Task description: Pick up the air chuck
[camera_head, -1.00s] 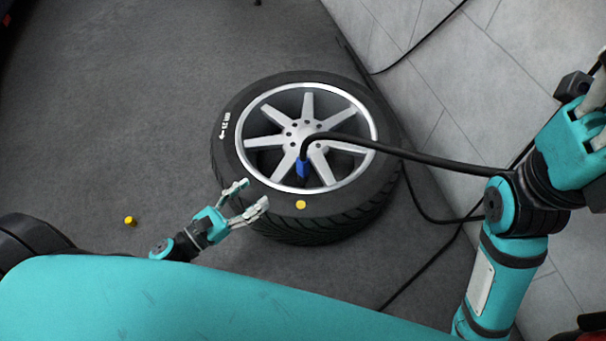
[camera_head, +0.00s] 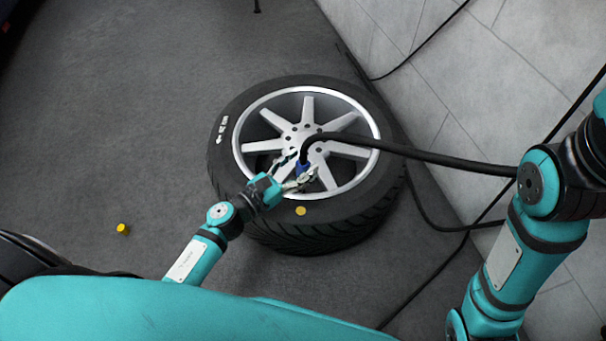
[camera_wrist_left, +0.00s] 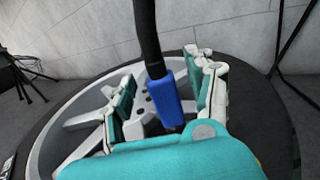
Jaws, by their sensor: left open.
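The air chuck (camera_head: 302,168) is a blue block on the end of a black hose, over the wheel's silver spokes. It also shows in the left wrist view (camera_wrist_left: 166,101), upright below the hose. My left gripper (camera_head: 296,167) is open, with its fingers on either side of the chuck. In the left wrist view, the fingers (camera_wrist_left: 168,88) stand apart with the chuck between them, and a gap shows on the left side. The lower end of the chuck is partly hidden by my gripper. My right gripper is out of view.
The tire (camera_head: 345,219) lies flat on the grey floor around the silver rim. A yellow round piece (camera_head: 300,211) is on the tire's near side. A yellow cap (camera_head: 122,229) lies on the floor at left. The hose (camera_head: 430,157) runs right, towards the tiled wall (camera_head: 450,75).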

